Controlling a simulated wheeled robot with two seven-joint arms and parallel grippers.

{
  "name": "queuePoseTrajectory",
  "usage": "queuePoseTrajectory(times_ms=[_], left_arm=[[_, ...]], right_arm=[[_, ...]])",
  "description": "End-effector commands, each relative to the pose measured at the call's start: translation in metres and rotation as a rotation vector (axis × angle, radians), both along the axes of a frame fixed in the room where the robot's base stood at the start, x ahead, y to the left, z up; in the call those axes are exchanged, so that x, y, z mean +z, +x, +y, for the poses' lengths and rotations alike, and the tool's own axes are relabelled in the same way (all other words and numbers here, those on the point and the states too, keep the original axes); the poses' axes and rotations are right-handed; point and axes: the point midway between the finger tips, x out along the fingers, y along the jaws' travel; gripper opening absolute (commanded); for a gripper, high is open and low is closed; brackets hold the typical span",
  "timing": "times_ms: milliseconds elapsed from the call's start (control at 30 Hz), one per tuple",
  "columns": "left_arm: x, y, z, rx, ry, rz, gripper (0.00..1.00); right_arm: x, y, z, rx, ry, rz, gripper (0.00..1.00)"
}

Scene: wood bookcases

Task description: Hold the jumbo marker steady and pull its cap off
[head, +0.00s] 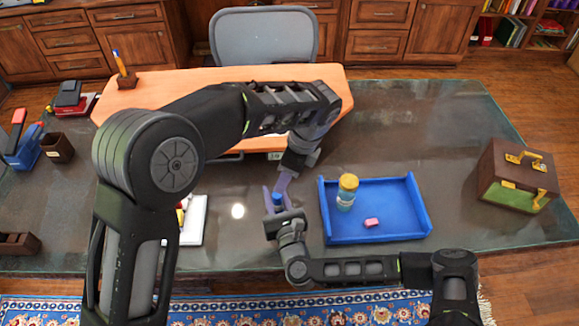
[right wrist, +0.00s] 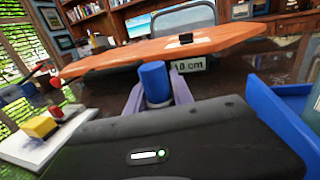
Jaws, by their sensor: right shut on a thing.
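The jumbo marker shows as a short blue cylinder (head: 277,198), upright between the fingers of my right gripper (head: 276,203). In the right wrist view the blue cylinder (right wrist: 154,82) rises between the two grey-purple fingers, which are shut on it. Its lower part is hidden by the gripper body, and I cannot tell where cap and barrel meet. My left gripper (head: 295,163) hangs just above and behind the right one, pointing down. Its fingertips are small and overlap the right gripper's region, so its opening is unclear.
A blue tray (head: 393,237) holding a yellow-lidded jar (head: 347,190) and a pink eraser (head: 371,222) lies to the right. A white pad (head: 193,222) lies left. An orange raised board (head: 170,97) is behind. A brown box (head: 515,178) stands far right.

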Motion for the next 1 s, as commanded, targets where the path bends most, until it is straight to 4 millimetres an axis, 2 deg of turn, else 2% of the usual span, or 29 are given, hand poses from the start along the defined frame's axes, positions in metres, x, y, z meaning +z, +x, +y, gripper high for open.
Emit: queuePoseTrajectory(times_ms=[200,433,600,867,1000], left_arm=[[-0.041,0.004,0.011,-0.001,0.002,0.003,0.5],[-0.073,0.007,0.018,-0.001,0.0,0.001,0.5],[-0.081,0.009,0.021,-0.001,0.0,0.0,0.5],[-0.082,0.009,0.021,-0.001,0.0,-0.001,0.5],[-0.082,0.009,0.021,-0.001,0.0,-0.001,0.38]], right_arm=[[0.0,0.0,0.0,0.0,0.0,0.0,0.0],[0.0,0.0,0.0,0.0,0.0,0.0,0.0],[0.0,0.0,0.0,0.0,0.0,0.0,0.0],[0.0,0.0,0.0,0.0,0.0,0.0,0.0],[0.0,0.0,0.0,0.0,0.0,0.0,0.0]])
